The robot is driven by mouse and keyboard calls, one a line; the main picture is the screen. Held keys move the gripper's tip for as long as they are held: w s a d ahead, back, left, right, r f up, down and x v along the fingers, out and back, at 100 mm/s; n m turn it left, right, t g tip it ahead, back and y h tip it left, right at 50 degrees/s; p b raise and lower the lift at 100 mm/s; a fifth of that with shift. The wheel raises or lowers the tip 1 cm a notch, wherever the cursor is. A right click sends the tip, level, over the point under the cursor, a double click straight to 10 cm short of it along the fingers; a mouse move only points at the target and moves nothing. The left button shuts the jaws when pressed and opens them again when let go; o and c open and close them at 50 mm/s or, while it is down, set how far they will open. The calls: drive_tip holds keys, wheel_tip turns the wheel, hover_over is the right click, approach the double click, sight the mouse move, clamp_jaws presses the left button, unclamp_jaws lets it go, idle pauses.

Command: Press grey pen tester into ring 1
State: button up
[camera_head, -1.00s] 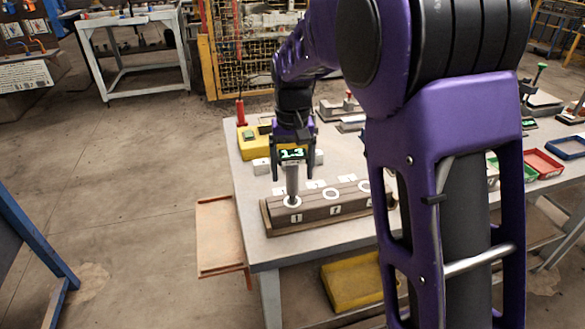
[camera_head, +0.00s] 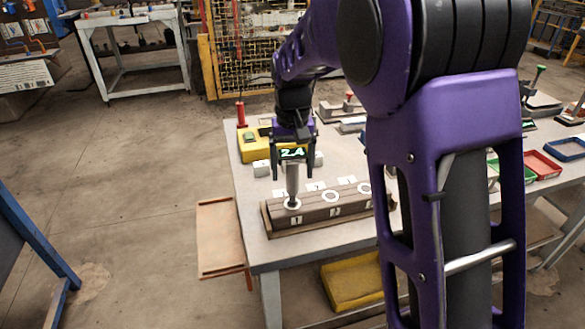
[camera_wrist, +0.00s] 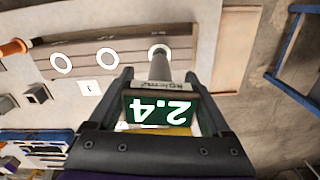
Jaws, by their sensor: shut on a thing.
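My gripper (camera_head: 293,166) is shut on the grey pen tester, whose dark grey barrel (camera_head: 292,184) points down from between the fingers. Its green display (camera_head: 292,153) reads 2.4. The barrel's tip stands inside the white ring 1 (camera_head: 287,207) at the left end of the brown hollow brick (camera_head: 340,209); the exact contact point is too small to see. In the wrist view the barrel (camera_wrist: 160,68) ends within the ring (camera_wrist: 152,50), hiding part of it. The display (camera_wrist: 160,110) shows upside down there.
More white rings (camera_head: 331,196) lie along the brick to the right. Behind the gripper stand a yellow box (camera_head: 252,148) and a red-handled tool (camera_head: 240,113). Blue (camera_head: 567,147) and red (camera_head: 541,164) trays lie at the right. My arm hides the table's middle.

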sight(292, 153)
drive_tip(key=shift+r+p, duration=1.7)
drive_tip(key=shift+r, duration=1.3)
